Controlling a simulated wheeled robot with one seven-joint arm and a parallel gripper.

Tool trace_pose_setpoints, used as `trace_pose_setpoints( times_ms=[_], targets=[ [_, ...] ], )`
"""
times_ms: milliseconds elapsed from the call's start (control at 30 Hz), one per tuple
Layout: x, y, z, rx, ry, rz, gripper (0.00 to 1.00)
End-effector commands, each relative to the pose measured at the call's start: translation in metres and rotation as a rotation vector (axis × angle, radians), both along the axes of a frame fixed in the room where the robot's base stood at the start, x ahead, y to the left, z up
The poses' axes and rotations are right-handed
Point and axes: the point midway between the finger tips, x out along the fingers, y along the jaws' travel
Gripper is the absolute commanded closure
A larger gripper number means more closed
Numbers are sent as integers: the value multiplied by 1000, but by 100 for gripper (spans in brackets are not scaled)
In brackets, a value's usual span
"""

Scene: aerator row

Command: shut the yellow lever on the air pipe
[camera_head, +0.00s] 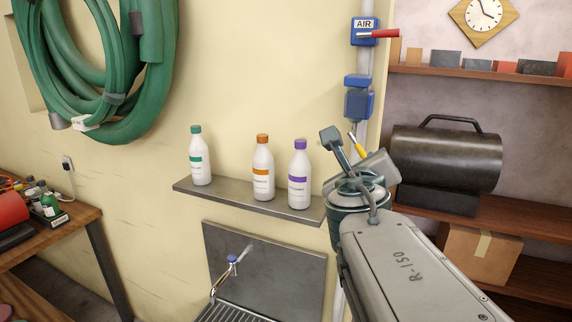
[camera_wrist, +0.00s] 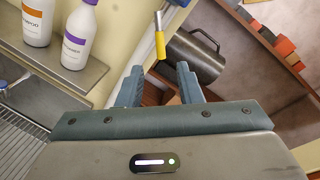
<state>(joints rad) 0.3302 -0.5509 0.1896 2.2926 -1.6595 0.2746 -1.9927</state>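The yellow lever (camera_head: 357,146) sticks out from the air pipe (camera_head: 367,9) below a blue unit, angled down to the right. Its metal shank and yellow grip also show in the wrist view (camera_wrist: 160,44). My gripper (camera_wrist: 159,72) is open and empty, its two fingers apart. In the wrist view the yellow end appears just beyond the fingertips, in line with the gap; I cannot tell the exact distance. In the head view one finger (camera_head: 331,138) shows left of the lever, and my wrist hides the lower pipe.
A blue AIR box (camera_head: 363,25) with a red handle and a blue unit (camera_head: 359,98) sit higher on the pipe. Three bottles stand on a metal shelf (camera_head: 220,196) left of my gripper. A dark cylinder (camera_head: 447,158) sits on wooden shelving to the right.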

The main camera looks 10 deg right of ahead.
Motion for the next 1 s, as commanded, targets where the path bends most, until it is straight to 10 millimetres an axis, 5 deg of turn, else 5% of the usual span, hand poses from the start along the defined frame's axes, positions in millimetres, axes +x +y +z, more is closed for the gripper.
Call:
trace_pose_setpoints(
  times_ms=[500, 633, 1000],
  targets=[
    [-10, 5, 1, 0, 0, 0, 67],
    [-7, 5, -3, 15, -10, -8, 100],
    [39, 9, -45, 387, -362, -226, 100]
  ],
)
